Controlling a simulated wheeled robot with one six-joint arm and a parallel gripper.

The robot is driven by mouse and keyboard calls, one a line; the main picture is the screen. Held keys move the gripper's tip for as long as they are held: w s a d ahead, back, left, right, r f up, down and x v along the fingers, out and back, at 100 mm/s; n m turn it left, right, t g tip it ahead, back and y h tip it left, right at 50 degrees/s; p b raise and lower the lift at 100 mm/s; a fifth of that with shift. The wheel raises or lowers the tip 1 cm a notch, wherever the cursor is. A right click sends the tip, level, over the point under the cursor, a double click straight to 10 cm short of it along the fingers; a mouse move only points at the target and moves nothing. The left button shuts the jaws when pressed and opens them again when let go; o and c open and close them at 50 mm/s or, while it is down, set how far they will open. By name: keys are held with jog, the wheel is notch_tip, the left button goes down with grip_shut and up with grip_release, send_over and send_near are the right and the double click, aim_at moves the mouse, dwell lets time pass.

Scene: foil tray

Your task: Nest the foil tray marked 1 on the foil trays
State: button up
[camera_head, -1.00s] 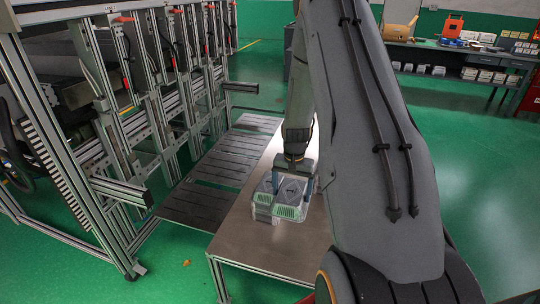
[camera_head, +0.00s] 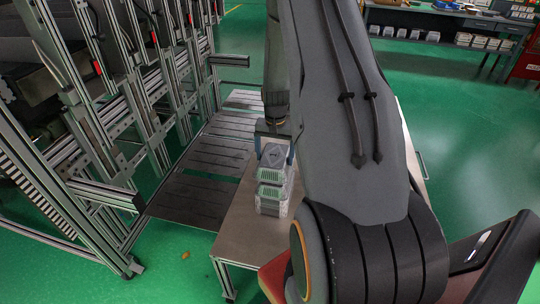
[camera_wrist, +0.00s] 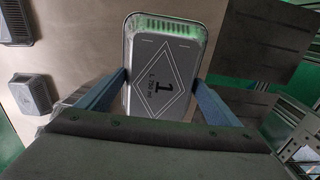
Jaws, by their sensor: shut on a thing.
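The foil tray marked 1 (camera_wrist: 160,80) is between the two blue fingers of my gripper (camera_wrist: 160,92) in the wrist view, with its printed "1" and diamond facing the camera. My gripper is shut on it. In the head view my gripper (camera_head: 275,150) holds this tray (camera_head: 273,176) at the table's left part. The foil trays (camera_head: 270,207) show just below and in front of it, with a green-tinted end. I cannot tell whether the held tray touches them. In the wrist view the held tray hides what lies under it.
The table (camera_head: 240,229) is bare in front of the trays. Two more grey trays, one (camera_wrist: 33,95) and another (camera_wrist: 14,22), lie at the left in the wrist view. A metal frame machine (camera_head: 120,140) with dark slotted plates (camera_head: 188,198) stands left of the table.

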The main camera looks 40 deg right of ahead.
jog(key=shift+s+d+f+b, duration=0.1)
jog(key=shift+d+f+b, duration=0.1)
jog(key=shift+f, duration=0.2)
jog(key=shift+s+d+f+b, duration=0.1)
jog(key=shift+f+b, duration=0.05)
jog(key=shift+f, duration=0.25)
jog(key=shift+f+b, duration=2)
jog(key=shift+f, duration=1.65)
jog(key=o, duration=0.9)
notch_tip(320, 180, up, 8)
jog(key=shift+f+b, duration=0.15)
jog(key=shift+b, duration=0.65)
